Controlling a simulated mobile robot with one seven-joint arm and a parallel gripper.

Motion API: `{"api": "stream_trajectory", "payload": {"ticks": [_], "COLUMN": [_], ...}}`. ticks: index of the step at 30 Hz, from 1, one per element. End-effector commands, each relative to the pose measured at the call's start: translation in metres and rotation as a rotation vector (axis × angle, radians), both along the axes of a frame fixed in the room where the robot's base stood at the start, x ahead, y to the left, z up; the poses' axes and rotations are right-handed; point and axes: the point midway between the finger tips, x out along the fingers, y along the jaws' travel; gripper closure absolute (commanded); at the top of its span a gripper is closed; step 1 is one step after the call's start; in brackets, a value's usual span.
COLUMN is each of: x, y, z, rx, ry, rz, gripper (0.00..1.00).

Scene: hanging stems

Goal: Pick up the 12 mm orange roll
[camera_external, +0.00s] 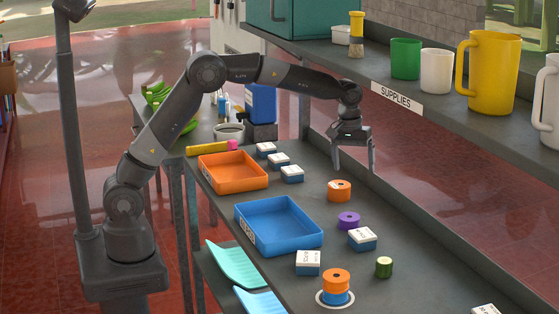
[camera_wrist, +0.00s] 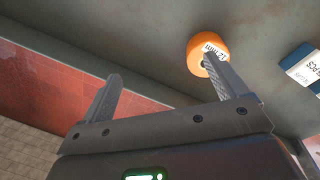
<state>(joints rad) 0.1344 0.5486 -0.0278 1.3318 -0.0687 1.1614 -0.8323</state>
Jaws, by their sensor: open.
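An orange roll (camera_external: 339,191) lies on the grey bench below and just in front of my gripper (camera_external: 355,166). In the wrist view the orange roll (camera_wrist: 203,54) carries a white label reading 12 mm, and the right finger partly overlaps it. My gripper (camera_wrist: 163,70) is open and empty, its fingers pointing down above the bench. The roll is not between the fingers. A second orange roll (camera_external: 336,279) sits on a blue roll (camera_external: 336,297) at the front; its size cannot be read.
A purple roll (camera_external: 348,221), a green roll (camera_external: 384,267) and several white-and-blue boxes (camera_external: 362,239) stand nearby. An orange tray (camera_external: 232,185) and a blue tray (camera_external: 290,246) lie to the left. A supplies shelf (camera_external: 440,100) with mugs overhangs the right side.

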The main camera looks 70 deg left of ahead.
Motion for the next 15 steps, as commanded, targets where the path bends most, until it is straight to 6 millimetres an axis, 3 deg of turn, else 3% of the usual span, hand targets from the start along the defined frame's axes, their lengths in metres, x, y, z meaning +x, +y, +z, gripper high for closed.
{"api": "stream_trajectory", "payload": {"ticks": [1,3,5,15], "x": [0.001,0.000,-0.002,-0.003], "y": [0.028,0.054,0.068,0.074], "z": [-0.004,-0.007,-0.010,-0.057], "rx": [0.031,0.064,0.082,0.091], "ry": [0.029,0.064,0.082,0.094], "rz": [0.025,0.045,0.054,0.059], "gripper": [0.10,0.10,0.10,0.10]}}
